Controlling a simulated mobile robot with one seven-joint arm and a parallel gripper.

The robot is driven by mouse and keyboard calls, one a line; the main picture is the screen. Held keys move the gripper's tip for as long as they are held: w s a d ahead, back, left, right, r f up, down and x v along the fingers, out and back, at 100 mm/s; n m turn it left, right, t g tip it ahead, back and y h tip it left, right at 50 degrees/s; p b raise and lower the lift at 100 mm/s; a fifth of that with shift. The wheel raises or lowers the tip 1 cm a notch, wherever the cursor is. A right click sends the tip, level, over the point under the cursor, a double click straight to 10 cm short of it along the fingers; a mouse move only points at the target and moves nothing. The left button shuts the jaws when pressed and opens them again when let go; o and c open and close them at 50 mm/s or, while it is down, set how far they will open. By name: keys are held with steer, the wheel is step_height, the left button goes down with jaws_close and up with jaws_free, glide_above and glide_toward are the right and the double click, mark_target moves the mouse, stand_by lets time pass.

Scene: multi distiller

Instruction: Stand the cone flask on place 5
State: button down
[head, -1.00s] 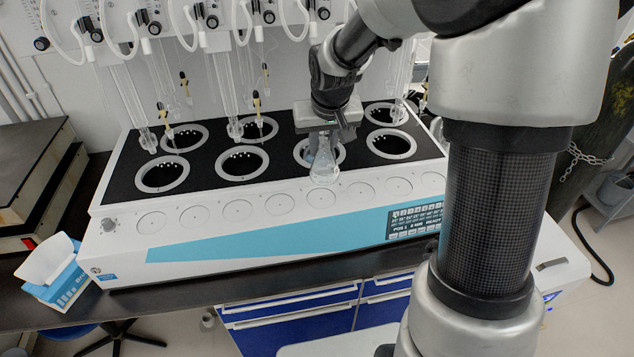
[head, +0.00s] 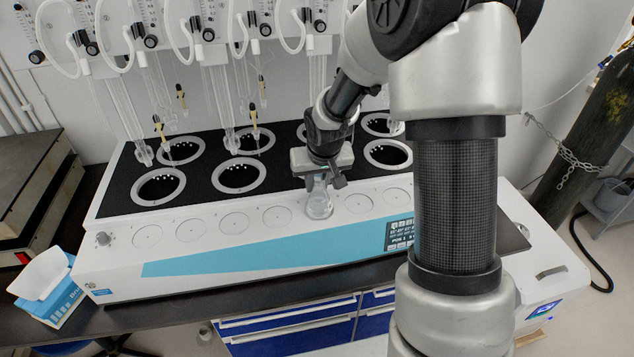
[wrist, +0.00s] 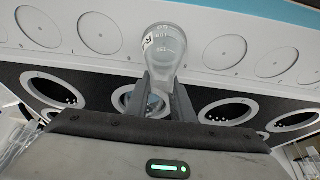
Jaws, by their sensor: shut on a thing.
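The cone flask (head: 319,204) is clear glass and looks upright at the front strip of the white distiller unit. My gripper (head: 319,178) is shut on its neck from behind. In the wrist view the flask (wrist: 163,48) shows between the two fingers of my gripper (wrist: 164,86), with dark lettering on its side. The flask covers the spot in the row of round places that looks fifth from the left, which I take as place 5. I cannot tell whether its base touches the surface.
Neighbouring round places (head: 276,215) and (head: 358,203) look empty. Behind the row is a black top with open ringed wells (head: 240,176). Glass tubes (head: 228,110) hang above it. A blue and white box (head: 50,290) stands at the left.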

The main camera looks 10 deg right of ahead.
steer(key=shift+f, duration=0.1)
steer(key=c, duration=1.5)
jaws_free()
steer(key=shift+c, duration=0.2)
